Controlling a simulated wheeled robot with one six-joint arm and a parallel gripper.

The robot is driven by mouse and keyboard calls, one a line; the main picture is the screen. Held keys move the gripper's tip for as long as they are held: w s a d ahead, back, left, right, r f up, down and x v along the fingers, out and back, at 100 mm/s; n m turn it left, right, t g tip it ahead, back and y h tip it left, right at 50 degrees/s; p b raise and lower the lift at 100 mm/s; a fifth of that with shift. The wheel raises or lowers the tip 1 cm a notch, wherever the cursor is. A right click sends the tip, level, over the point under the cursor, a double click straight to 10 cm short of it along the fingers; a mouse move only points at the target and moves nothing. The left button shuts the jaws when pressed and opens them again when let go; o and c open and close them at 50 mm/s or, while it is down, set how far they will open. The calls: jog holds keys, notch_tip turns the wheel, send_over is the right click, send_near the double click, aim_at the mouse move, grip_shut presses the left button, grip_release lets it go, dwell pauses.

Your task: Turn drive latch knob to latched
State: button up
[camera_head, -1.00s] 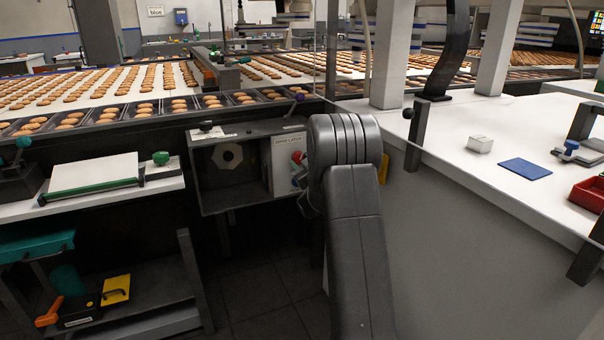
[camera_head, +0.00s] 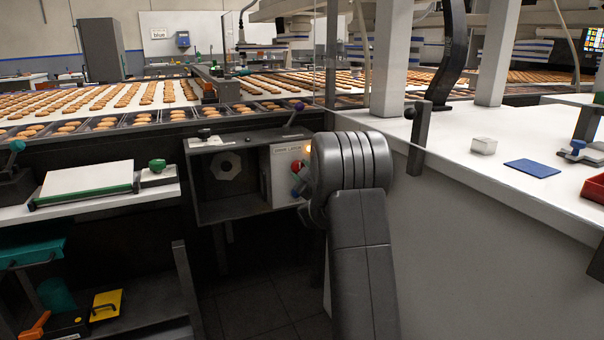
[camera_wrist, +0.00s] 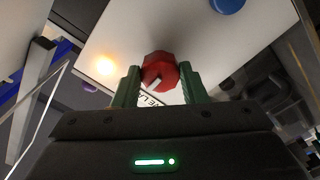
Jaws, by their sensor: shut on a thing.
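In the head view the red knob (camera_head: 297,167) shows at the left edge of my arm, on the panel labelled as a latch (camera_head: 283,180). My gripper is hidden behind my arm there. A lit amber lamp (camera_wrist: 103,65) shows beside the knob in the wrist view.
A blue round button (camera_wrist: 227,4) is on the same panel. The open dark box (camera_head: 225,178) with a hexagonal part is left of the panel. A white counter (camera_head: 490,150) stands close on the right of my arm. The biscuit conveyor (camera_head: 120,110) runs behind.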

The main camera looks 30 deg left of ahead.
jog(key=o, duration=1)
jog(key=shift+c, duration=0.2)
jog(key=p+v, duration=0.2)
jog(key=v, duration=1.1)
jog(key=shift+s+d, duration=0.25)
jog(key=shift+s, duration=0.05)
jog(key=shift+a, duration=0.1)
jog(key=b+x, duration=0.2)
jog(key=x, duration=1.1)
jog(key=shift+w+a, duration=0.15)
jog(key=shift+w, duration=0.15)
